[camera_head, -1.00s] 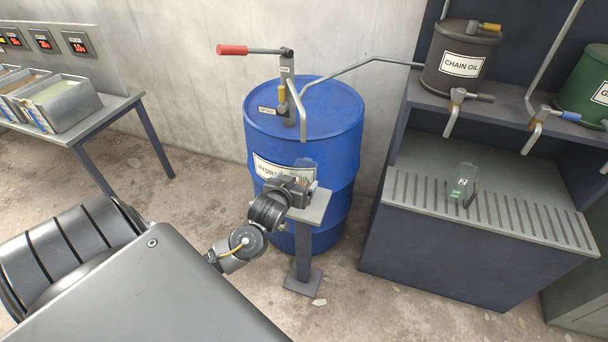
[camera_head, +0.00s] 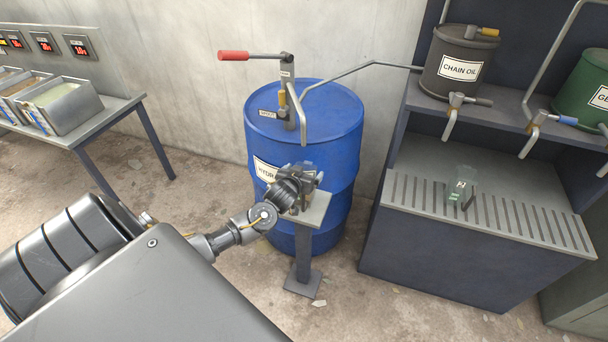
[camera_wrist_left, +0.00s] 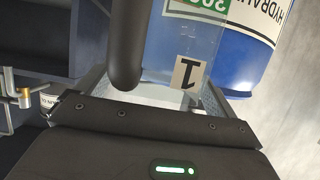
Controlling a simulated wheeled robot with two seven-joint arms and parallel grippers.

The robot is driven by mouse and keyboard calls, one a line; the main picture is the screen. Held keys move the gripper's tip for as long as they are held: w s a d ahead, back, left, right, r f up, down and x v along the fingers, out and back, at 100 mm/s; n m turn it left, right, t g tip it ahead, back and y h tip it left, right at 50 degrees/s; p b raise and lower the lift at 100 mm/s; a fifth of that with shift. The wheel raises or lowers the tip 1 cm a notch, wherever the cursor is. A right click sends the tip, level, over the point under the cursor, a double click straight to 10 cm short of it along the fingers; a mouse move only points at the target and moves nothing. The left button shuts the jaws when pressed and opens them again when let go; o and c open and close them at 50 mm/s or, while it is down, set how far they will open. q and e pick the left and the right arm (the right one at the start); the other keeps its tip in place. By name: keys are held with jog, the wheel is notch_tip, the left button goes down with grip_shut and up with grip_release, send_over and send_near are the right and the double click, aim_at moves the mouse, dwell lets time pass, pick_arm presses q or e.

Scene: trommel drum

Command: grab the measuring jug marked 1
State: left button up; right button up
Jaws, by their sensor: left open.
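The measuring jug marked 1 (camera_wrist_left: 188,75) is clear, with a black "1" on a pale label that appears upside down in the left wrist view. Its green marking is partly cut off at the top. A dark upright bar (camera_wrist_left: 125,45), apparently the jug's handle, stands in front of my palm. My left gripper (camera_head: 306,176) is open at the small stand by the blue drum, its pads to either side of the bar. In the head view the gripper largely hides this jug. I cannot tell whether the pads touch it. My right gripper is out of view.
The small grey stand (camera_head: 316,212) is close in front of the blue drum (camera_head: 335,130), which has a red-handled pump. Another clear jug (camera_head: 461,186) stands on the slatted bench (camera_head: 415,205) under taps at right. A table with bins (camera_head: 65,108) is at left.

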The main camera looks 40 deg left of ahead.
pick_arm(q)
jog(key=shift+w+a+f, duration=0.15)
jog(key=shift+w+f, duration=0.1)
jog(key=shift+w, duration=0.25)
jog(key=c, duration=1.8)
jog(key=shift+r, duration=0.15)
